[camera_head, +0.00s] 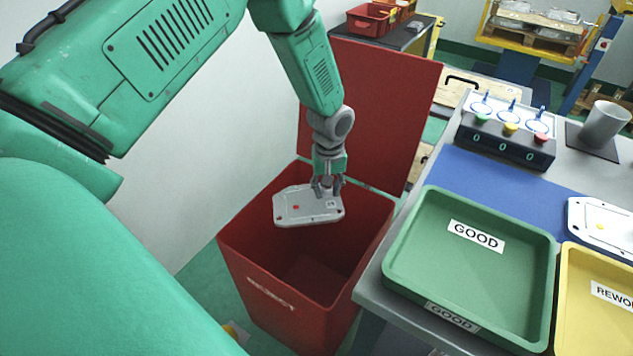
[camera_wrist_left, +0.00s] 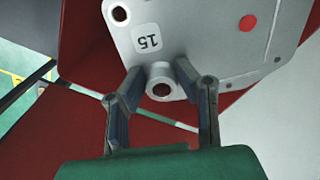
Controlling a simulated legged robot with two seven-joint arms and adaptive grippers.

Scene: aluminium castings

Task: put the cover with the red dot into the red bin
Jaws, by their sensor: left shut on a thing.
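A light grey cast cover (camera_head: 300,208) with a red dot hangs over the mouth of the red bin (camera_head: 262,288), which is marked REJECT and has its lid (camera_head: 385,105) standing open. My left gripper (camera_head: 327,188) is shut on the cover near its edge. In the left wrist view, the fingers of my left gripper (camera_wrist_left: 160,100) are at a round boss on the cover (camera_wrist_left: 200,40), with the red dot and the number 15 showing. The inside of the bin below the cover looks empty where it shows. My right gripper is out of view.
Right of the bin is a table with a green GOOD tray (camera_head: 470,285), a yellow REWORK tray (camera_head: 590,310) and a blue mat (camera_head: 500,185). Another cover (camera_head: 600,225) with a yellow dot lies there. A button box (camera_head: 505,140) and a grey cup (camera_head: 604,125) stand behind. A white wall is left of the bin.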

